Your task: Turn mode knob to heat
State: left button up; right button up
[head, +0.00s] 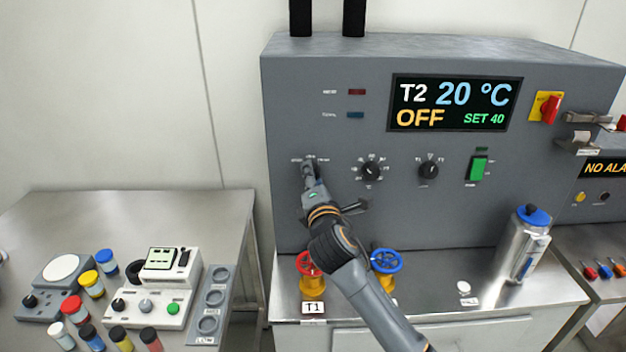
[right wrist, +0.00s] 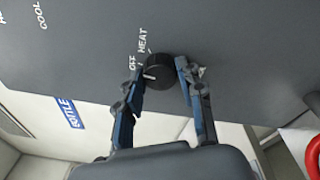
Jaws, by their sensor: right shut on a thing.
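The mode knob is a small black round knob (right wrist: 160,69) on the grey panel, with a white pointer mark. The words OFF and HEAT are printed beside it in the right wrist view; the mark sits on the OFF side, but its exact setting is hard to tell. My right gripper (right wrist: 160,76) is shut on the knob, one finger on each side. In the head view my right gripper (head: 309,172) covers the knob at the panel's left. The display (head: 455,104) reads T2 20 °C, OFF, SET 40. My left gripper is out of view.
Two more black knobs (head: 370,170) (head: 428,170) and a green switch (head: 478,168) are to the right on the panel. Red (head: 309,263) and blue (head: 386,261) valve wheels stand below, near my arm. A steel flask (head: 525,243) stands at the right.

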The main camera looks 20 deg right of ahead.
jog(key=shift+f+m+t+h+b, duration=0.2)
jog(key=shift+m+b, duration=1)
jog(key=shift+m, duration=1.1)
jog(key=shift+f+m+t+h+b, duration=0.15)
jog(key=shift+m+b, duration=1)
jog(key=shift+m, duration=1.15)
jog(key=shift+r, duration=0.1)
jog(key=o, duration=1.2)
jog(key=v, duration=1.2)
jog(key=shift+a, duration=0.15)
